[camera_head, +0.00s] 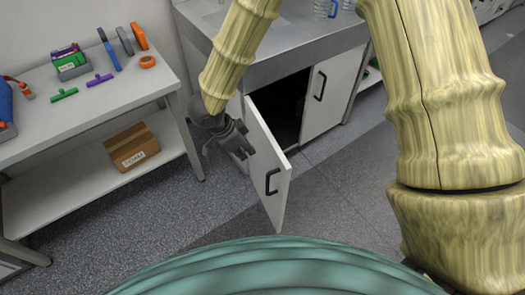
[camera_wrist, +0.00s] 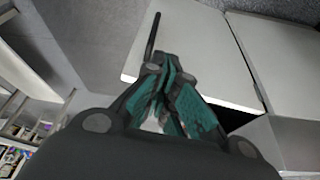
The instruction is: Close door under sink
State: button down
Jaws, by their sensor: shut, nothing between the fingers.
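The white cabinet door (camera_head: 268,158) under the sink stands open, swung out from the left side of the cabinet, with a black handle (camera_head: 271,182) near its free edge. The dark cabinet interior (camera_head: 281,104) shows behind it. My gripper (camera_head: 246,148) is at the left of the door, close to its panel; I cannot tell whether it touches. In the wrist view, the door panel (camera_wrist: 195,50) lies beyond the fingers (camera_wrist: 172,68), which are together with nothing between them. The handle (camera_wrist: 152,38) shows to the upper left of the fingertips.
The sink counter (camera_head: 265,60) is above the cabinet, whose other door (camera_head: 330,95) is shut. A table (camera_head: 95,115) on the left holds tools; a cardboard box (camera_head: 132,147) sits on its lower shelf. Grey floor (camera_head: 335,205) is clear right of the open door.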

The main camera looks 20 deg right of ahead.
jog(key=w+d+f+p, duration=0.1)
jog(key=d+f, duration=0.6)
jog(key=f, duration=0.2)
jog(key=shift+d, duration=0.35)
jog(key=shift+w+d+p, duration=0.1)
jog(key=shift+p, duration=0.2)
